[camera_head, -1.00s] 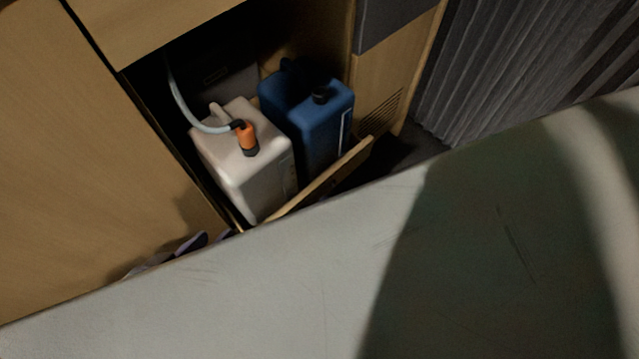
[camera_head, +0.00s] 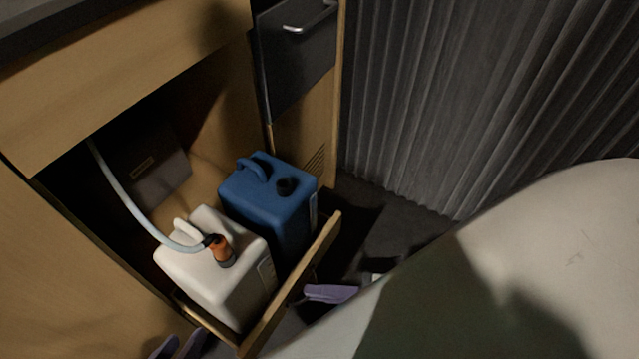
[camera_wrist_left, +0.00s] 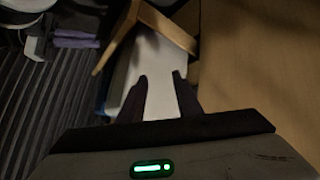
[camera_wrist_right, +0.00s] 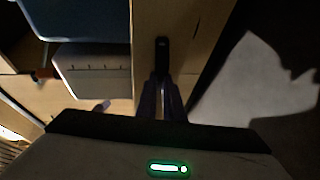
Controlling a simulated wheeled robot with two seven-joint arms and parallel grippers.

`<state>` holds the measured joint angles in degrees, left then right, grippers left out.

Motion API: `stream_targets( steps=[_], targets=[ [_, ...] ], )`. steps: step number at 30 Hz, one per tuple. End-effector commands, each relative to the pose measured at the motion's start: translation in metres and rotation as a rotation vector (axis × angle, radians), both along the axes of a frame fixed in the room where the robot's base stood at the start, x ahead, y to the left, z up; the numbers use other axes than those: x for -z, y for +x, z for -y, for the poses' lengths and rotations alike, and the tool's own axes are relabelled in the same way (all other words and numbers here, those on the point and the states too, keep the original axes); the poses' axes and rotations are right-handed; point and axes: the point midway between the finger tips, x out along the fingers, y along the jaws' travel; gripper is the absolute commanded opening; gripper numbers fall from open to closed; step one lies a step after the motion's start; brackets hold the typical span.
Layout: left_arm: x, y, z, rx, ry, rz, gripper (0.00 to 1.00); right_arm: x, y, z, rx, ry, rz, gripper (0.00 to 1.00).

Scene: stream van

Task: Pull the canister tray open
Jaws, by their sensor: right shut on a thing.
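The canister tray stands out from the lower cabinet, with its wooden front panel (camera_head: 292,286) angled across the head view. It carries a white canister (camera_head: 205,270) with an orange cap and hose, and a blue canister (camera_head: 262,205) beside it. My right gripper (camera_head: 330,292) is at the outer face of the front panel. In the right wrist view its fingers (camera_wrist_right: 162,85) are shut on a dark handle (camera_wrist_right: 162,50) on the panel. My left gripper (camera_head: 178,343) is open and empty near the tray's left side; the left wrist view shows its fingers (camera_wrist_left: 160,80) apart, the white canister (camera_wrist_left: 153,55) beyond them.
A dark drawer with a metal handle (camera_head: 310,22) is above the vented panel (camera_head: 305,155). A pleated grey curtain (camera_head: 430,90) hangs at the right. My pale arm covers the lower right. Dark floor (camera_head: 385,225) shows between tray and curtain.

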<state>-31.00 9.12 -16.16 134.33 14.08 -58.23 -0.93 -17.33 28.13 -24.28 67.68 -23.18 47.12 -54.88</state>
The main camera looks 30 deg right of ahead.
Motion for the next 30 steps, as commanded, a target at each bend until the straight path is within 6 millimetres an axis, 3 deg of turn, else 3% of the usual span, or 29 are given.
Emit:
stream_targets(
  steps=[2, 3, 6, 17, 30],
  targets=[
    [0.000, 0.000, 0.000, 0.000, 0.000, 0.000, 0.31, 0.000, 0.000, 0.001, 0.001, -0.002, 0.000, 0.00],
    [0.000, 0.000, 0.000, 0.000, 0.000, 0.001, 0.31, 0.000, 0.000, 0.001, 0.001, -0.002, 0.000, 0.13],
    [0.000, 0.001, 0.000, 0.000, 0.000, 0.001, 0.31, 0.000, 0.000, 0.001, 0.001, -0.002, 0.000, 0.26],
    [-0.003, 0.001, 0.000, 0.000, 0.001, 0.001, 0.31, -0.001, -0.004, 0.006, 0.001, -0.002, -0.001, 0.26],
    [0.009, -0.005, -0.009, 0.002, 0.057, -0.043, 0.31, -0.016, -0.057, 0.063, 0.001, -0.002, -0.003, 0.26]
  ],
)
